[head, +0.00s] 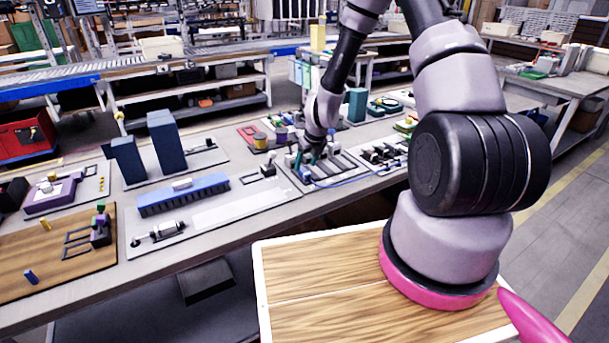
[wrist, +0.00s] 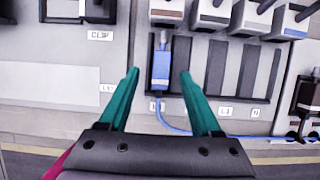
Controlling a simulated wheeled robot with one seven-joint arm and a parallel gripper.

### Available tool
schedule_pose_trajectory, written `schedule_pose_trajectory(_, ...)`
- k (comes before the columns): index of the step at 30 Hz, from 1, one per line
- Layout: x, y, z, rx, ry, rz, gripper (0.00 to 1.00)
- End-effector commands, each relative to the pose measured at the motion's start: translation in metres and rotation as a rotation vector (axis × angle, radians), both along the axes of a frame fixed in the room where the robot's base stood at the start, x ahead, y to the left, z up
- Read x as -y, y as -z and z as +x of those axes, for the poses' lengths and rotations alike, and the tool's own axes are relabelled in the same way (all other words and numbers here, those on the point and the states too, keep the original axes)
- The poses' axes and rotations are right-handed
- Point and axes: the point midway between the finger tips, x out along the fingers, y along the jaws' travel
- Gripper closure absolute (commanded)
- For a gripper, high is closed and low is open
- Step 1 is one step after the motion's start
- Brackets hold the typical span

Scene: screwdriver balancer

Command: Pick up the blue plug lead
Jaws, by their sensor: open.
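The blue plug lead (wrist: 161,70) shows in the wrist view as a small blue plug with a metal tip at its upper end. It lies over the leftmost dark slot of a grey panel (wrist: 139,45). Its blue cable (wrist: 185,131) runs from the lower end to the right. My gripper (wrist: 160,78) has two teal fingers, open, one on each side of the plug with a gap to both. Nothing is between them except the plug in view.
Several grey blocks (wrist: 212,14) sit at the upper ends of the slots. A panel part marked CLIP (wrist: 100,35) is on the left. In the head view a blue rail block (head: 183,194) and dark blue towers (head: 165,140) stand left of my gripper on the bench.

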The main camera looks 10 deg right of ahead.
Motion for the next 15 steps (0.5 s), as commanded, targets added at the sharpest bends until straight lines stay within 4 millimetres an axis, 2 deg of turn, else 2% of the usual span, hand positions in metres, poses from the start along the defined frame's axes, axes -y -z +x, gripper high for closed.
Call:
schedule_pose_trajectory(1,0.0,0.009,0.003,-0.002,0.001,0.0,0.35)
schedule_pose_trajectory(6,-0.002,0.029,0.011,-0.001,0.0,0.001,0.35)
schedule_pose_trajectory(15,-0.002,0.033,0.014,0.0,0.0,0.0,0.35)
